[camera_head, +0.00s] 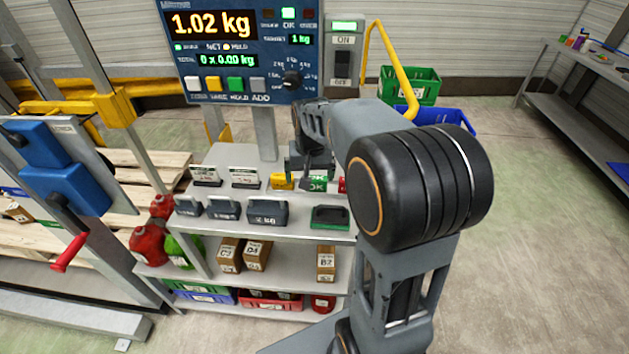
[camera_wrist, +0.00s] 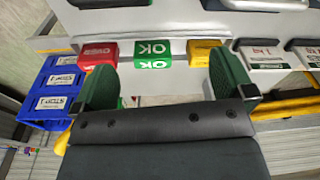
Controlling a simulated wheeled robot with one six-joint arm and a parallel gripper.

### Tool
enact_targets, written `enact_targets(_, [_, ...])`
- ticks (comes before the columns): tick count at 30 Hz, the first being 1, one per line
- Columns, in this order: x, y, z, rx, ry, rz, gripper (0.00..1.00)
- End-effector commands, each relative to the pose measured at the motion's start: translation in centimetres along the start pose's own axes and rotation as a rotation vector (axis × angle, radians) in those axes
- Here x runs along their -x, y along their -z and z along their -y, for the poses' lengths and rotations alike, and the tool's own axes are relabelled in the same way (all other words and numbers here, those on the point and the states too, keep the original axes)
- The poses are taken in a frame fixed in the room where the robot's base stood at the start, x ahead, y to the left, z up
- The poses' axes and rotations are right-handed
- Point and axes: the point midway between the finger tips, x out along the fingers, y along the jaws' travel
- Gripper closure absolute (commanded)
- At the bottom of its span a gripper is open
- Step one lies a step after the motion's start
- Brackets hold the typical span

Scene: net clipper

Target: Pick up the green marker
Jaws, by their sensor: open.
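The green marker (camera_wrist: 153,54) is a small green block with white "OK" lettering. It stands on the top shelf between a red block (camera_wrist: 98,54) and a yellow block (camera_wrist: 203,52). In the head view the green marker (camera_head: 317,187) is partly hidden behind my gripper (camera_head: 308,172). In the wrist view my gripper (camera_wrist: 166,78) is open, with its two green finger pads wide apart and nothing between them. The green marker shows beyond the gap between the fingers, left of its middle, and looks apart from both.
Labelled cards (camera_head: 243,178) and grey weights (camera_head: 268,211) stand on the top shelf (camera_head: 290,231). A scale display (camera_head: 240,50) reads 1.02 kg above it. Green (camera_head: 412,84) and blue crates (camera_head: 440,117) lie behind my arm. Open floor is on the right.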

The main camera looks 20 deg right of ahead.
Motion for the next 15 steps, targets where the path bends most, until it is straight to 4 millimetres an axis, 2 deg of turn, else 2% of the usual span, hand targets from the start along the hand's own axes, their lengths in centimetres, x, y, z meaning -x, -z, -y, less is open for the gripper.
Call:
enact_targets(1, [-0.9, 1.7, -0.6, -0.038, -0.007, 0.026, 0.0])
enact_targets(3, [-2.0, 3.5, -1.1, -0.081, -0.014, 0.048, 0.0])
enact_targets(6, [-3.4, 5.3, -1.7, -0.126, -0.022, 0.074, 0.0])
enact_targets(9, [-4.5, 6.4, -2.1, -0.154, -0.027, 0.09, 0.0])
enact_targets(15, [-6.6, 7.0, -2.4, -0.175, -0.031, 0.104, 0.0])
